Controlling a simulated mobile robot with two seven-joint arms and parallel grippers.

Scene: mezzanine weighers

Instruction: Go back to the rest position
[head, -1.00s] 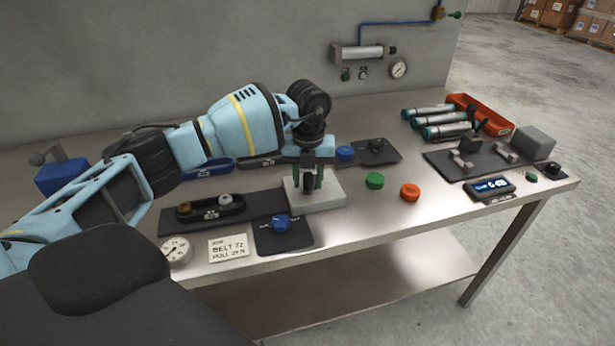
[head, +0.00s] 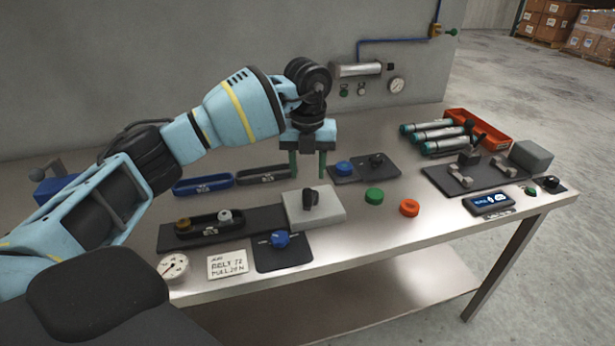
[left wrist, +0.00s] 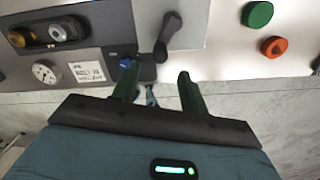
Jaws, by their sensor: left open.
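My left gripper (head: 308,170) is in the middle of the head view, its green fingers pointing down, apart and empty. It hangs above the bench, behind a pale block (head: 328,212) with a black knob (head: 310,199) on top. In the left wrist view the green fingers (left wrist: 158,90) are spread, with nothing between them, and the black knob (left wrist: 168,32) stands clear beyond them. My right gripper is in neither view.
The steel bench (head: 370,235) holds a black tray (head: 205,228), a blue knob (head: 280,239), a green cap (head: 374,195), an orange cap (head: 409,208) and a red-orange bin (head: 490,130). A grey wall stands behind. Space above the front edge is clear.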

